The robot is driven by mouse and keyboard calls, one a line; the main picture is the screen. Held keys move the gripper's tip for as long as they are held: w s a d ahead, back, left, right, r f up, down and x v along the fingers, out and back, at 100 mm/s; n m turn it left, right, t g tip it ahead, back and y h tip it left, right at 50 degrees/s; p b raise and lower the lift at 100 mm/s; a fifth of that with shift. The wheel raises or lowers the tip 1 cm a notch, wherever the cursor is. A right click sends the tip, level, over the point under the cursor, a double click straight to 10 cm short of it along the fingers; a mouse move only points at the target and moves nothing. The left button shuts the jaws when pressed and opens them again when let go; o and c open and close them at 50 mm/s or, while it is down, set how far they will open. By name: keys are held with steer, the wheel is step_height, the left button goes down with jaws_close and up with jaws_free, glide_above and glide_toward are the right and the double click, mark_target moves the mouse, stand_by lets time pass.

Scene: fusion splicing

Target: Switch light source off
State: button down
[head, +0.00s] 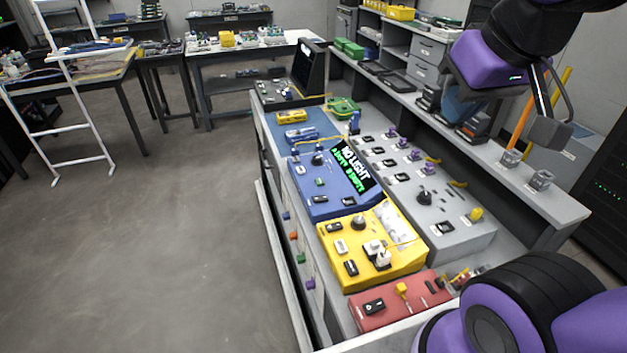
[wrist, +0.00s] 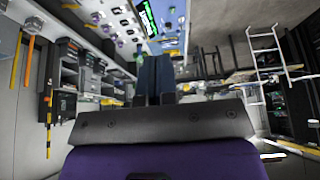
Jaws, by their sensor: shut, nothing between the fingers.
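My gripper (head: 455,108) is raised at the upper right of the head view, above the bench and apart from the devices. In the wrist view its dark fingers (wrist: 154,62) are together, with nothing between them. A blue box (head: 318,190) has a screen reading "NO LIGHT" with a green line below. In front of it sits a yellow box (head: 345,278) with a knob (head: 358,222), dark rocker switches and a white plug. Nearest is a red box (head: 372,322) with a black rocker switch (head: 374,306) and a yellow connector. I cannot tell which box is the light source.
A long grey panel (head: 470,240) with switches and a knob stands right of the boxes. A raised shelf (head: 560,205) runs behind it with holders. My own purple arm part covers the lower right corner.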

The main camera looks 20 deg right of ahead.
steer(key=w+f+g, duration=0.2)
steer(key=w+f, duration=0.3)
steer(key=w, duration=0.4)
steer(key=g, duration=0.3)
glide_above(338, 224)
step_height(338, 224, down, 24)
steer(key=f, duration=0.1)
steer(key=shift+r, duration=0.25)
steer(key=shift+s+f, duration=0.1)
step_height(338, 224, down, 14)
steer(key=shift+r, duration=0.1)
